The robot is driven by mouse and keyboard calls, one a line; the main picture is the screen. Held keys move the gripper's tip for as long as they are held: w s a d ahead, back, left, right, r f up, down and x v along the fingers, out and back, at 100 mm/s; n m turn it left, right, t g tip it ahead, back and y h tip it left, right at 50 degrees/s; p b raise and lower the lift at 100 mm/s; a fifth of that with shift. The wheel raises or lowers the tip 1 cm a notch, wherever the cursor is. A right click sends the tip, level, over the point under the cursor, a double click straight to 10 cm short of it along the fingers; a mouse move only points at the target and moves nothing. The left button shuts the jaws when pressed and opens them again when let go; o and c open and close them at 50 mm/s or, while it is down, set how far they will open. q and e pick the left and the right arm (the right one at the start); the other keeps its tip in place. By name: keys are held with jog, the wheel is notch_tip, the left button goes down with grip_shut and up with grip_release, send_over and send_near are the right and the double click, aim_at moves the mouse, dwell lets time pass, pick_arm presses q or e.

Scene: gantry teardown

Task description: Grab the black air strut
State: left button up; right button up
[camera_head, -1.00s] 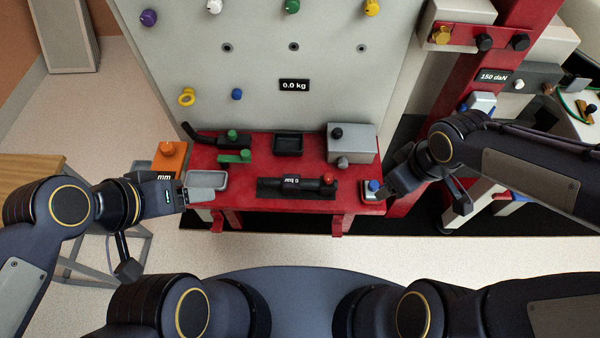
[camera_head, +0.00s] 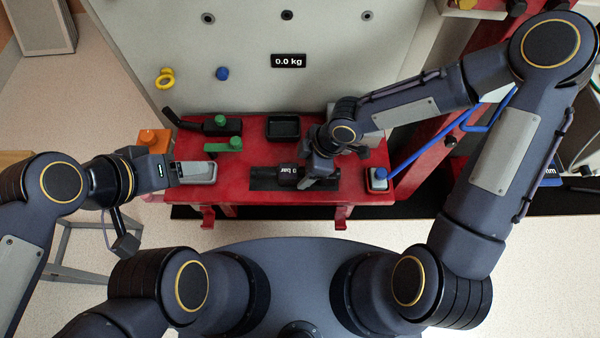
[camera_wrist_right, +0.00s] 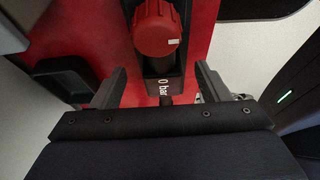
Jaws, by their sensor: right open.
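The black air strut (camera_head: 268,177) lies on the red bench, its "0 bar" label facing up. My right gripper (camera_head: 316,172) is over its right end and hides that part in the head view. In the right wrist view the strut's black body (camera_wrist_right: 163,68) and red knob (camera_wrist_right: 157,28) show between the two jaws. The right gripper (camera_wrist_right: 160,82) is open, with one jaw on each side of the strut and gaps visible. My left gripper (camera_head: 174,173) is at the bench's left edge, beside a grey tray; its jaws are too small to read.
An orange block (camera_head: 154,140) is at the left. A pale panel with a "0.0 kg" display (camera_head: 288,61) rises behind.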

aim_at(301, 171)
jog(key=b+x, duration=0.1)
jog(key=x, duration=0.2)
jog(key=shift+s+f, duration=0.15)
jog(key=shift+f, duration=0.05)
jog(key=c, duration=1.3)
jog(key=shift+r, duration=0.1)
